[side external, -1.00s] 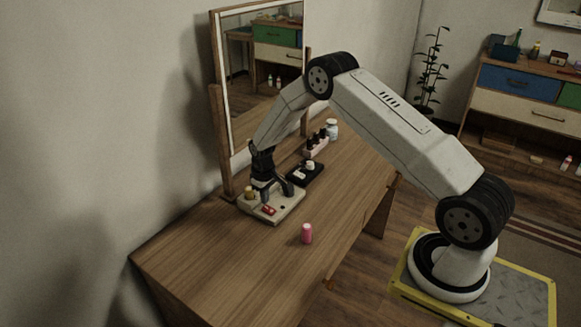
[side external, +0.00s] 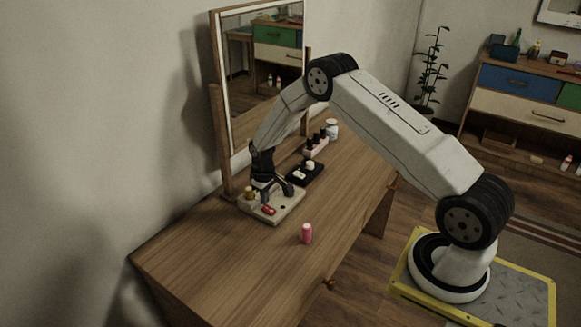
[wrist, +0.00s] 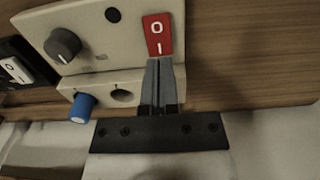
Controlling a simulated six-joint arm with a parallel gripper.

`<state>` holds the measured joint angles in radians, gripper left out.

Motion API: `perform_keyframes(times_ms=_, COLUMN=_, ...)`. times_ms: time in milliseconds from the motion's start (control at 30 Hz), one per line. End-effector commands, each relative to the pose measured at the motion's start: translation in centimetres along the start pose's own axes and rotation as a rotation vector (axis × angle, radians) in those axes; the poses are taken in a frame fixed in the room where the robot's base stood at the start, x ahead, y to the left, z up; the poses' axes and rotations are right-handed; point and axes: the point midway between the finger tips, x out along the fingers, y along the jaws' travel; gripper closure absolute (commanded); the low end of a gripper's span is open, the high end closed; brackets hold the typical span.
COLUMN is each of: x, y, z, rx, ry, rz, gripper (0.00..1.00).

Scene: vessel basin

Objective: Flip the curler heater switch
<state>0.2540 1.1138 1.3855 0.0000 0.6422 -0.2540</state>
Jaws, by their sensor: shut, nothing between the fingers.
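The red rocker switch (wrist: 157,35), marked O and I, sits on a beige heater base (wrist: 95,20) in the wrist view. The side view shows the switch (side external: 268,211) small, on the front of the base (side external: 287,213) on the wooden table. My gripper (wrist: 158,62) is shut and empty. Its fingertips are at the lower, I-marked end of the switch, overlapping its edge in the wrist view; whether they press on it I cannot tell. In the side view my gripper (side external: 266,198) is low over the base.
A dark knob (wrist: 63,43) and a blue-capped peg (wrist: 83,108) are left of my fingers. A black unit (side external: 306,174) stands behind the base, with dark-capped bottles (side external: 315,145) beyond. A pink bottle (side external: 307,233) stands in front. The table's near left is clear.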

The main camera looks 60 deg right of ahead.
Motion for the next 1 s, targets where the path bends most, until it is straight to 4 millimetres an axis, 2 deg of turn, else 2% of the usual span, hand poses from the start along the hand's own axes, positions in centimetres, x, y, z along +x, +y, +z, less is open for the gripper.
perform_keyframes(times_ms=1000, x=1.1, y=0.0, z=0.0, rx=0.000, ry=0.000, rz=0.000, gripper=1.00)
